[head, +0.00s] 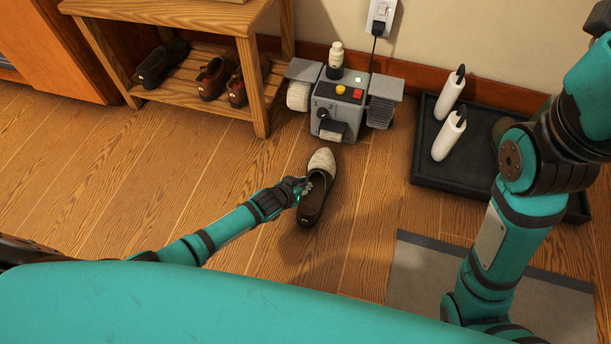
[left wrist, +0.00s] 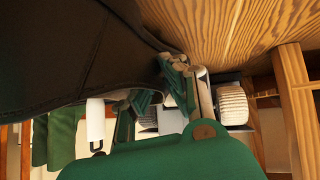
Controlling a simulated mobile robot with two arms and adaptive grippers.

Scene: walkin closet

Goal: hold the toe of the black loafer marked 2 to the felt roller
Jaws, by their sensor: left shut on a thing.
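A dark loafer (head: 313,206) with a whitish toe is held over the floor in front of the shoe-polishing machine (head: 338,104). My left gripper (head: 304,187) is shut on its side edge. Its toe points at the machine, with a gap between them. I cannot read a number on it. The pale roller (head: 298,96), which looks like felt, is on the machine's left; a grey roller (head: 380,112) is on its right. In the left wrist view the loafer (left wrist: 70,50) fills the upper left, beside my fingers (left wrist: 187,88); the pale roller (left wrist: 232,104) is beyond. My right gripper is out of view.
A wooden shoe rack (head: 262,100) with several dark shoes stands left of the machine. A white bottle (head: 335,60) stands on the machine. A black tray (head: 425,165) with two white boot shapers lies at the right. A grey mat (head: 420,285) lies nearer.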

